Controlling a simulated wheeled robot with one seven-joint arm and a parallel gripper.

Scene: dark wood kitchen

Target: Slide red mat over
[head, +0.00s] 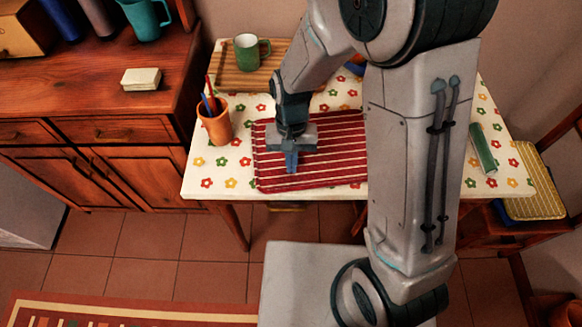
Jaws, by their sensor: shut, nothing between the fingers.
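The red mat (335,170), with thin white stripes, lies on the flowered tablecloth of the table (225,183), near its front edge. My arm hides the right end of the mat. My gripper (291,167) points down over the left half of the mat. Its blue fingers are shut with nothing between them. The fingertips are at or just above the mat's surface; I cannot tell whether they touch it.
An orange cup (216,127) with pencils stands left of the mat. A green mug (247,53) stands on a wooden board (228,77) behind it. A green object (483,149) lies at the table's right. A chair (535,190) stands to the right.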

